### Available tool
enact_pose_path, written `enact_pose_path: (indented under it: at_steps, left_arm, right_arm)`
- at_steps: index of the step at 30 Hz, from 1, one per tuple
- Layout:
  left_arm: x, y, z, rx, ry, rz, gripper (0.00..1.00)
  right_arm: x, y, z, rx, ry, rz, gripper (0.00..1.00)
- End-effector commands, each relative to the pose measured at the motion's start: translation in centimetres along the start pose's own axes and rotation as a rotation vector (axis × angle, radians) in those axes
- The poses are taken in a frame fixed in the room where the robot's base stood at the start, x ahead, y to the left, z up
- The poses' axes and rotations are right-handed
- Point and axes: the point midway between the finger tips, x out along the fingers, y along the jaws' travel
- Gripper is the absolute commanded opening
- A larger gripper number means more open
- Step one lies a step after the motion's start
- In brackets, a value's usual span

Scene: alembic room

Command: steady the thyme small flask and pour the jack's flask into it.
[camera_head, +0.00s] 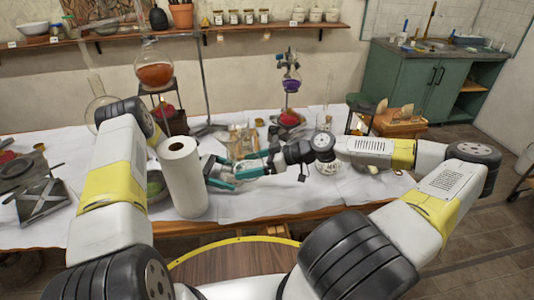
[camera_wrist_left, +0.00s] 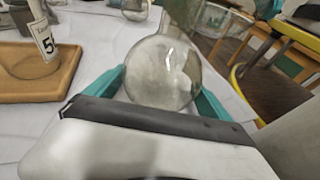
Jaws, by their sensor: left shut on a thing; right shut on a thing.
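My left gripper (camera_wrist_left: 160,92) is shut on a clear round glass flask (camera_wrist_left: 162,72), with a teal finger on each side of its bulb. The neck runs up out of the left wrist view, and the flask looks empty or nearly so. In the head view my left gripper (camera_head: 218,172) is partly hidden behind the paper roll. My right gripper (camera_head: 250,167) comes in from the right and is shut close beside the left one. The thing in it is too small to make out. I cannot tell which flask is the thyme one or the jack's.
A white paper roll (camera_head: 182,180) stands close to my left gripper. A wooden tray (camera_wrist_left: 60,82) holds a labelled glass vessel (camera_wrist_left: 30,62). A stand with an orange-filled flask (camera_head: 154,75) is behind. A dark metal stand (camera_head: 42,198) sits at the table's left.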

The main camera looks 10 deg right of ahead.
Motion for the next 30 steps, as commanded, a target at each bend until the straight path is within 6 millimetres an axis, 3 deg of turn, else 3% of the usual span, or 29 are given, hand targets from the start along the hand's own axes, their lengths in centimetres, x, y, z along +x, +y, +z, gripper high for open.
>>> enact_pose_path:
  at_steps: [6,12,17,23,30]
  left_arm:
    - [0.0,0.0,0.0,0.0,0.001,0.001,0.64]
    - [0.0,0.0,0.0,0.0,0.001,0.001,0.64]
    - [0.0,0.0,0.0,0.0,0.001,0.001,0.64]
    - [0.0,0.0,0.0,0.0,0.001,0.001,0.64]
    - [0.0,0.0,0.0,0.0,0.001,0.001,0.64]
  right_arm:
    - [1.1,-3.9,-2.5,-0.082,-0.033,-0.2,0.36]
    - [1.9,-4.6,-4.1,-0.11,-0.048,-0.276,0.36]
    - [1.9,-4.9,-4.3,-0.06,-0.061,-0.306,0.36]
    - [1.6,-6.2,-3.9,0.141,-0.109,-0.379,0.36]
    - [0.7,-7.7,-4.6,0.511,-0.193,-0.504,0.36]
